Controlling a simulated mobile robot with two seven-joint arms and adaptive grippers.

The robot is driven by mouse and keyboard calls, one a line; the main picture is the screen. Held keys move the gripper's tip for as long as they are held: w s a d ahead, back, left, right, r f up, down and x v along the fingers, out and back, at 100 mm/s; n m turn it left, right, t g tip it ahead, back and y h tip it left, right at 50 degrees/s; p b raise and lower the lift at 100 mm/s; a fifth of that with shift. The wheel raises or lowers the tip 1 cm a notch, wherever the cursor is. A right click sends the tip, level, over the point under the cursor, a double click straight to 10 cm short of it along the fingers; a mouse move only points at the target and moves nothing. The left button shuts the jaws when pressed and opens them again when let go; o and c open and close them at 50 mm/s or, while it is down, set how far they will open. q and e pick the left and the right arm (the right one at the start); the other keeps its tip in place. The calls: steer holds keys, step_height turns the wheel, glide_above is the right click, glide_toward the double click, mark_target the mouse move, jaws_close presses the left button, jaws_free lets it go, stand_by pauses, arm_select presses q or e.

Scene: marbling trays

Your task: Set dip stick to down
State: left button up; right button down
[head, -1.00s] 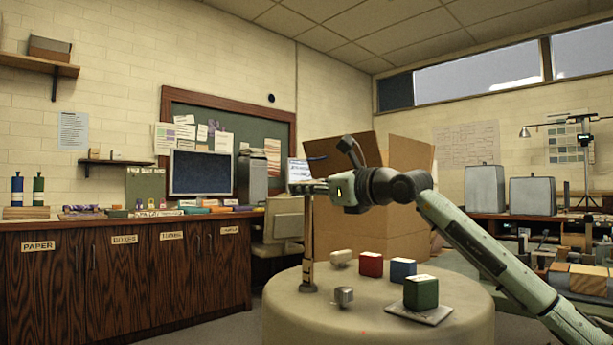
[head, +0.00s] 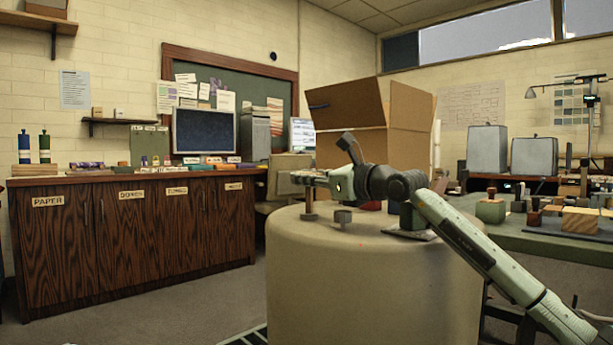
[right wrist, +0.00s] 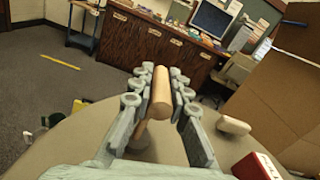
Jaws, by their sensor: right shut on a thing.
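The dip stick (head: 309,207) stands upright near the left edge of the round pale table (head: 370,280). Only a short length and its foot show below my right gripper (head: 306,179) in the head view. In the right wrist view its light wooden top (right wrist: 161,92) lies between the fingers of my right gripper (right wrist: 157,95), which is shut on it. The top sticks out above the fingers. The gripper is a little above the tabletop. My left gripper is in neither view.
A small grey piece (head: 343,217) stands right of the stick. A green block (head: 411,216) and a red block (right wrist: 257,167) are farther right. A white piece (right wrist: 234,125) lies beside the gripper in the wrist view. A cardboard box (head: 370,125) stands behind.

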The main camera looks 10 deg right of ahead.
steer(key=c, duration=1.4)
jaws_free()
steer(key=shift+c, duration=0.2)
steer(key=v, duration=1.2)
steer(key=shift+c, duration=0.2)
